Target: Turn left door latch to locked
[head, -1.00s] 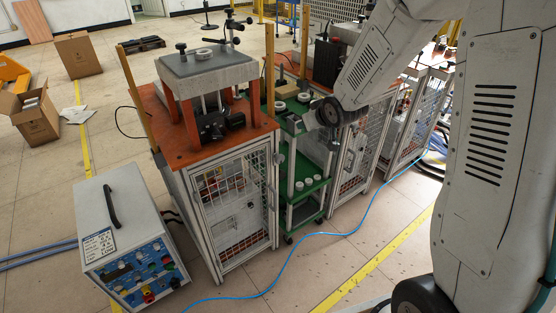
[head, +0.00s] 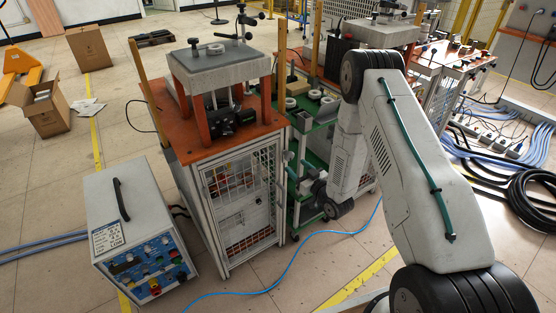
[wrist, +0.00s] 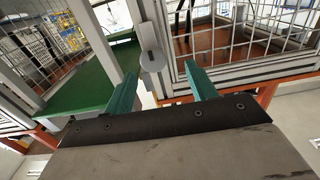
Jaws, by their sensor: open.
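The caged cabinet with the mesh door (head: 238,205) stands left of centre in the head view, under an orange top. My gripper (head: 300,168) is at the right edge of this door. In the wrist view, my gripper (wrist: 162,72) shows two teal fingers spread apart. A grey latch handle with a rounded end (wrist: 151,60) shows on the door frame, between the fingertips in the picture. I cannot tell whether the fingers touch it.
A green shelf cart (head: 305,215) stands right beside the cabinet, close to my gripper; its green shelf (wrist: 85,85) fills the wrist view's left. A white control box (head: 135,235) stands at the front left. A blue hose (head: 300,250) crosses the floor.

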